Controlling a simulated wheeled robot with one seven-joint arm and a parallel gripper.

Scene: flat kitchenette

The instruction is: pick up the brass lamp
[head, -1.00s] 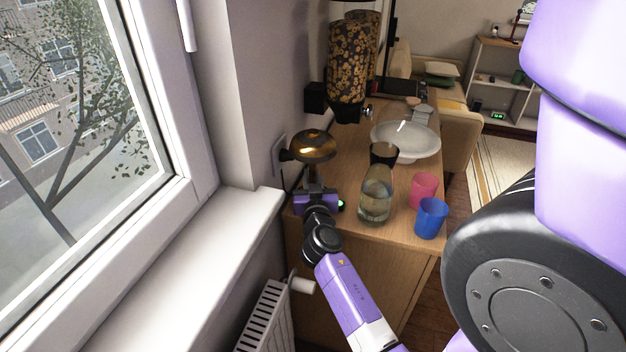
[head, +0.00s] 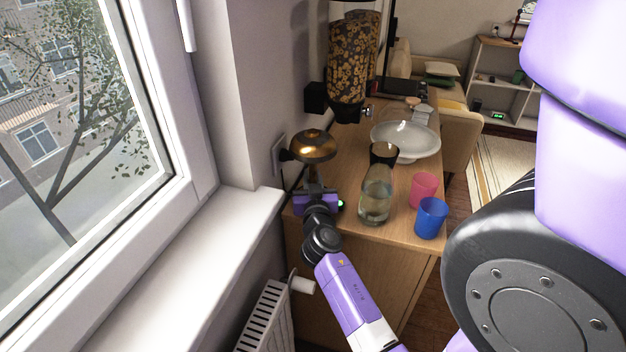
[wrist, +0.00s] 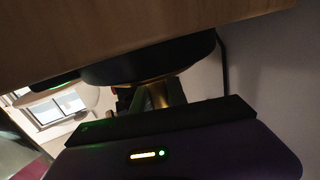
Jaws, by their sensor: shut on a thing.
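The brass lamp (head: 314,147) stands upright at the left edge of the wooden counter, close to the wall, with its domed shade on top in the head view. My gripper (head: 314,186) is just below the shade, shut on the lamp's stem. In the wrist view my gripper (wrist: 155,98) is seen close up at the stem, and a dark round part of the lamp (wrist: 150,62) with a brass rim fills the space beyond the fingers. The lamp's foot is hidden in the head view, so I cannot tell whether it touches the counter.
A glass bottle (head: 376,197) stands just right of my gripper. A wall socket (head: 279,154) and a cereal dispenser (head: 351,75) are near the lamp.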

